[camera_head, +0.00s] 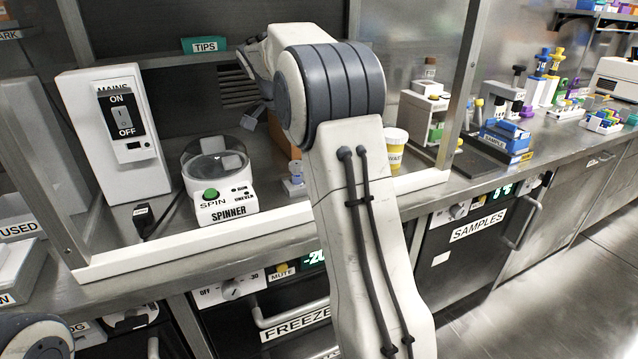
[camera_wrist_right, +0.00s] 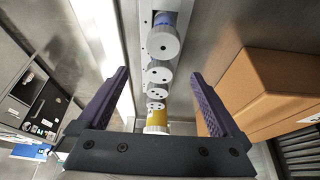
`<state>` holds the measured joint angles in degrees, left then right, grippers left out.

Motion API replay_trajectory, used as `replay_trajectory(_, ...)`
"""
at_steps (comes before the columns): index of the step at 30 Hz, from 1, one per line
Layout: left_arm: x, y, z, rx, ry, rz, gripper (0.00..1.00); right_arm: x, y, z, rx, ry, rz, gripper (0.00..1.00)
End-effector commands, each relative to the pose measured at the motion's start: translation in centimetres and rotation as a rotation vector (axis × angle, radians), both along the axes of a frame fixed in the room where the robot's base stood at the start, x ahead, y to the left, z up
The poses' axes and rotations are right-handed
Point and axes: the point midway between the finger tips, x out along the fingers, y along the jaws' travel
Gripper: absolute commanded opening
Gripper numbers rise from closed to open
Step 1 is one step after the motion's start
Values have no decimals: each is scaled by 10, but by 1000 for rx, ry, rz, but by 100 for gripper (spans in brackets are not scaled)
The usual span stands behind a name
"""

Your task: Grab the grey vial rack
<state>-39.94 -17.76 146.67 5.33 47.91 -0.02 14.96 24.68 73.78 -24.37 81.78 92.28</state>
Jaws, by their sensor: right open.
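The grey vial rack (camera_wrist_right: 146,20) is a narrow light strip in the right wrist view, holding a row of vials with pale round caps. One vial (camera_wrist_right: 165,38) has a blue body; a yellow piece shows at the near end. My right gripper (camera_wrist_right: 160,76) is open, with one dark finger on each side of the row in that picture. Whether the fingers touch the rack I cannot tell. In the head view, a small end of what looks like the rack (camera_head: 296,189) shows left of my right arm, which hides the rest. My left gripper is out of view.
The spinner (camera_head: 222,185) and a white mains switch box (camera_head: 118,130) stand left of my right arm. A yellow-and-white cup (camera_head: 395,148) stands right of it. A cardboard box (camera_wrist_right: 270,85) is close beside the right finger. The cabinet's white front sill (camera_head: 180,240) runs before them.

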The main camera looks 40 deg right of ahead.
Motion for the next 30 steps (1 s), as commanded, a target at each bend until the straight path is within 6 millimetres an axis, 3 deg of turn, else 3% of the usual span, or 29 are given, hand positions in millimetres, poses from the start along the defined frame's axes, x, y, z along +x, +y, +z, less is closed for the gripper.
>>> replay_trajectory(15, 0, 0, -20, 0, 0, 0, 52, -6, -23, -56, -1, 2, 1, 100)
replay_trajectory(25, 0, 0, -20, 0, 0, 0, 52, -6, -25, -61, 0, -1, 3, 100)
replay_trajectory(30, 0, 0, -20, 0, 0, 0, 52, -6, -25, -61, 0, -1, 3, 35)
